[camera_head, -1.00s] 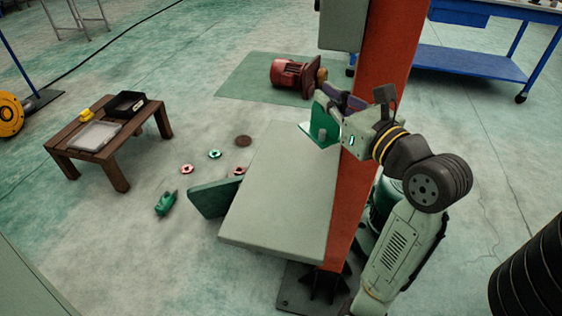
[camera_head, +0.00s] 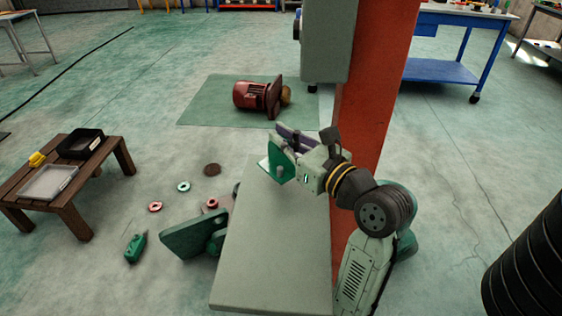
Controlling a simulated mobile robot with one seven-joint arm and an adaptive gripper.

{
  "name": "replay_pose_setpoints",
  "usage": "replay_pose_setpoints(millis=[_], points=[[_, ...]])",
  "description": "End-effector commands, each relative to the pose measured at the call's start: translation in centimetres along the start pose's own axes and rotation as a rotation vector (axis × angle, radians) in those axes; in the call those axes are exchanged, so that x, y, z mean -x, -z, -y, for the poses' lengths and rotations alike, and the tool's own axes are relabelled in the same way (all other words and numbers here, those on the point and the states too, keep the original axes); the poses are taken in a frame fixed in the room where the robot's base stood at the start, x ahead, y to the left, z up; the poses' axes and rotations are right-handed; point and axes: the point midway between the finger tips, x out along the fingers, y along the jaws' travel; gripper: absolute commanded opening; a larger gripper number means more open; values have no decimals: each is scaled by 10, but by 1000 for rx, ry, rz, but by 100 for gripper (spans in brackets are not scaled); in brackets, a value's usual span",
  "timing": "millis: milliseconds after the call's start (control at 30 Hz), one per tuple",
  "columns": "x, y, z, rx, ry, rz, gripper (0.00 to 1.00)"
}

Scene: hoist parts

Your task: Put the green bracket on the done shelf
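The green bracket (camera_head: 279,163) is an upright green plate with a pale edge. It is at the far right part of a grey-green shelf board (camera_head: 272,252) beside the orange column. I cannot tell whether it rests on the board or is held just above it. My gripper (camera_head: 292,142) reaches in from the right, with its dark fingers at the bracket. The bracket hides part of the fingers, so I cannot tell whether they are shut on it. No label shows which surface is the done shelf.
The orange column (camera_head: 372,110) with a grey box (camera_head: 325,45) stands close behind my arm. A green plate part (camera_head: 190,235) is left of the board. A low wooden table (camera_head: 75,208) with trays is at left. A red motor (camera_head: 257,97) lies on a green mat.

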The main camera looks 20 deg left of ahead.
Motion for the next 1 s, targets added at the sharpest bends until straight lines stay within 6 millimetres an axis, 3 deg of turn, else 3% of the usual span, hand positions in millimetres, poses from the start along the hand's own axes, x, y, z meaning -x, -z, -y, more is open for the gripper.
replay_pose_setpoints(millis=[300,733,1000], points=[[0,39,0,-1,2,3,0],[0,44,0,2,1,3,0],[0,46,0,2,0,1,21]])
